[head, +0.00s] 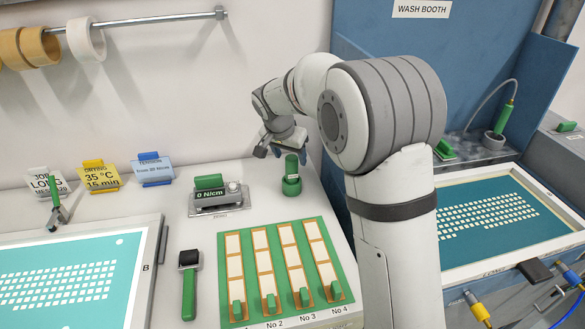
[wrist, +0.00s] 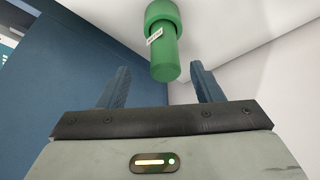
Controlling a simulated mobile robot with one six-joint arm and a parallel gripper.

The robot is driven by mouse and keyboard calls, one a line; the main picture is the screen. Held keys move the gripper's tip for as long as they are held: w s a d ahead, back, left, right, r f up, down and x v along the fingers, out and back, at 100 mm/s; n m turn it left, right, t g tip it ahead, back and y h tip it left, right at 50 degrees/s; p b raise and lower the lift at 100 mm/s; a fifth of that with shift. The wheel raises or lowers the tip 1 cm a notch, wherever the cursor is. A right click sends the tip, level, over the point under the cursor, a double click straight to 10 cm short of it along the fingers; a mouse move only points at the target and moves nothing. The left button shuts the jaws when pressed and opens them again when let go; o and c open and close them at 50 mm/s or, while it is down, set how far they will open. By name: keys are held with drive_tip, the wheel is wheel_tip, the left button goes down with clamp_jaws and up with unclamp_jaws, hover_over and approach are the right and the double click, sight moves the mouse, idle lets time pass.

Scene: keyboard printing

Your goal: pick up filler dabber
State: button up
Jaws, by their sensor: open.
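The filler dabber appears to be the green upright piece (head: 291,178) on the white bench, with a narrower handle rising from a wider round base. In the wrist view the green dabber (wrist: 164,55) carries a small white label whose text is too small to read. My gripper (wrist: 160,78) is open, with its two blue fingers apart. The dabber's handle end shows between and just beyond the fingertips; I see no contact.
A green-handled tension meter (head: 210,195) stands left of the dabber. A green rack of numbered strips (head: 245,265) and a black-headed roller (head: 189,285) lie nearer. The blue wash booth (head: 390,35) rises at the right. Bare bench surrounds the dabber.

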sight(293, 169)
drive_tip(key=shift+w+a+f, duration=0.3)
drive_tip(key=shift+w+f, duration=0.15)
drive_tip(key=p+x, duration=0.1)
drive_tip(key=x, duration=0.6)
drive_tip(key=shift+d+f+p, duration=0.1)
drive_tip(key=shift+d+p, duration=0.05)
drive_tip(key=shift+p, duration=0.25)
drive_tip(key=shift+s, duration=0.1)
drive_tip(key=shift+c, duration=0.2)
drive_tip(key=c, duration=1.1)
